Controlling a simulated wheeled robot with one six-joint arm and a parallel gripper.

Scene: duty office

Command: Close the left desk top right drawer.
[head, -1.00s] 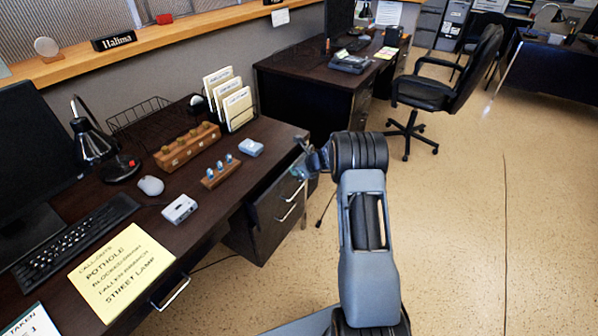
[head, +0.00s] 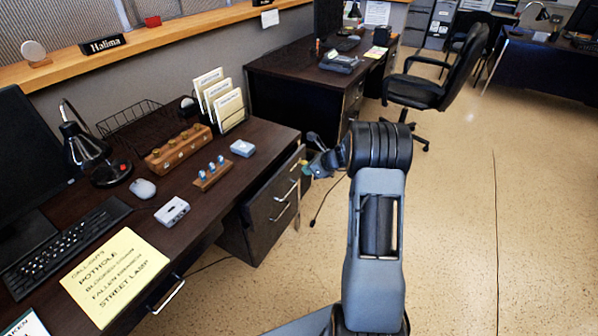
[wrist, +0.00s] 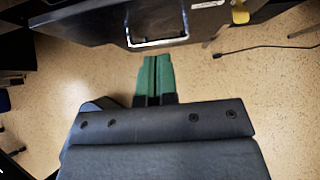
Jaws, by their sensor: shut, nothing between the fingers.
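The left desk (head: 240,165) has a dark drawer stack at its right end. The top right drawer (head: 273,194) has a silver handle; another handle (head: 281,213) shows below it. I cannot tell from the head view whether the top drawer is fully flush. In the wrist view a dark drawer front with a silver handle (wrist: 158,43) is at the top. My gripper (wrist: 153,57) has green fingers, shut together and empty, just short of that handle in the picture, with floor beneath.
A yellow tag-like piece (wrist: 240,12) hangs right of the handle. A cable (wrist: 265,49) lies on the floor. A black office chair (head: 425,90) and a second desk (head: 300,85) stand behind. The floor to the right is open.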

